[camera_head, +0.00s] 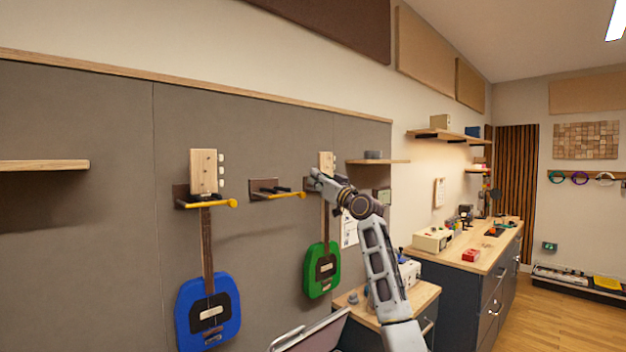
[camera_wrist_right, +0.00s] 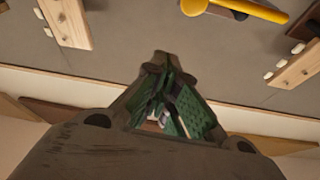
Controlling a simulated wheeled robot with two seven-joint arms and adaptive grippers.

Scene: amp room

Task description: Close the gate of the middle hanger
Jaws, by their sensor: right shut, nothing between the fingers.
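The middle hanger (camera_head: 276,190) is an empty dark bracket on the grey wall panel. Its yellow gate (camera_head: 280,196) runs across the front of its prongs, with a round knob at the right end; I cannot tell whether it is fully seated. In the right wrist view, the gate (camera_wrist_right: 255,10) is at the top edge, turned upside down, and partly cut off. My right gripper (camera_head: 314,180) is shut and empty, just right of the knob in the head view; its fingertips (camera_wrist_right: 161,60) show apart from the gate in the wrist view. My left gripper is not in view.
A blue guitar (camera_head: 190,320) hangs on the left hanger. A green guitar (camera_head: 321,270) hangs on the right one, partly behind my right arm. Shelves (camera_head: 45,165) (camera_head: 378,161) flank the hangers. A small wooden table (camera_head: 415,298) stands below right.

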